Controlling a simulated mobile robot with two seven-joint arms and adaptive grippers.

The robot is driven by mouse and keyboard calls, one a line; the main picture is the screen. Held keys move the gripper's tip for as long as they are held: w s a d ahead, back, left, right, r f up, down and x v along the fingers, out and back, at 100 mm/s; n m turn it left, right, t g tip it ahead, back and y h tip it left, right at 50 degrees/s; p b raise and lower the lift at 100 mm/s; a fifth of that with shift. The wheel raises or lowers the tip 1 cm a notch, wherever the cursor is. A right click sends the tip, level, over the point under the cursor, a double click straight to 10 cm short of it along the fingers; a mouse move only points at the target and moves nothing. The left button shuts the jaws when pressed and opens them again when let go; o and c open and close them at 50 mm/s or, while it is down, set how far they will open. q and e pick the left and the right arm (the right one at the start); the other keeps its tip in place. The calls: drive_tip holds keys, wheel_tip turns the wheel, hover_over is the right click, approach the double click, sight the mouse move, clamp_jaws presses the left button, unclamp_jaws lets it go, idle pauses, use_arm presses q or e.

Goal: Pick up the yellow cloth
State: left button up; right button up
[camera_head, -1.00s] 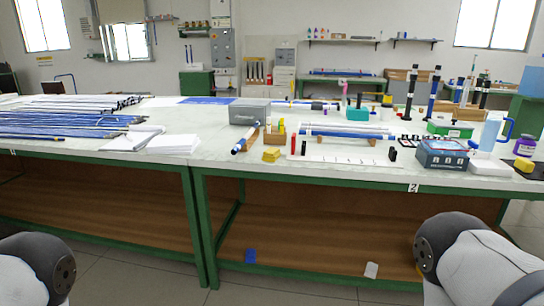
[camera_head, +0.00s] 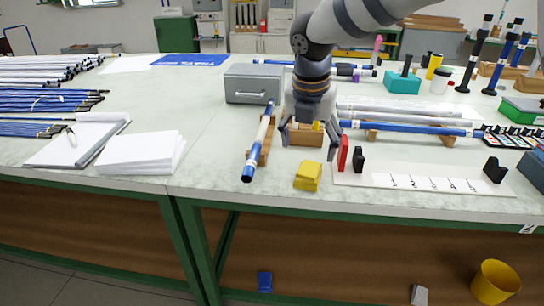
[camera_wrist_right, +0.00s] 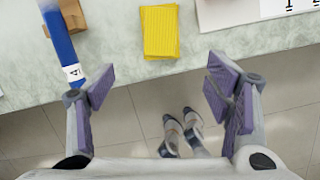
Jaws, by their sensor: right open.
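The yellow cloth (camera_head: 308,176) is a small folded, ribbed pad lying on the light tabletop near its front edge. In the right wrist view the cloth (camera_wrist_right: 160,32) lies at the top middle, ahead of the fingers and close to the table edge. My right gripper (camera_head: 310,138) points down over the table, behind and above the cloth in the head view. Its fingers are spread apart with nothing between them, and they do not touch the cloth. In the right wrist view the open fingertips (camera_wrist_right: 160,85) frame the floor beyond the table edge. My left gripper is out of view.
A blue-and-white rod (camera_head: 260,143) lies left of the cloth on a wooden support. A red block (camera_head: 343,153) and a black block (camera_head: 359,159) stand to its right by a white numbered strip (camera_head: 430,183). White papers (camera_head: 139,152) lie further left. A grey box (camera_head: 252,84) stands behind.

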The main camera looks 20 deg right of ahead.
drive_tip(key=w, duration=0.1)
hover_over(309, 169)
drive_tip(key=s+a, duration=0.1)
drive_tip(key=s, duration=0.1)
drive_tip(key=shift+n, duration=0.3)
wheel_tip(309, 169, down, 5)
drive_tip(key=shift+r+b, duration=0.1)
drive_tip(key=shift+b, duration=0.25)
drive_tip(key=shift+w+f, duration=0.25)
drive_tip(key=shift+f, duration=0.1)
drive_tip(key=x, duration=0.4)
drive_tip(key=shift+w+d+f, duration=0.25)
drive_tip(key=shift+w+f, duration=0.05)
drive_tip(key=shift+f, duration=0.05)
drive_tip(key=shift+r, duration=0.15)
drive_tip(key=shift+c, duration=0.4)
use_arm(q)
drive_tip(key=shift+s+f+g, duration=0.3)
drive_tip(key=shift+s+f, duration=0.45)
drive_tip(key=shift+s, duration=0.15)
use_arm(e)
drive_tip(key=c, duration=1.1)
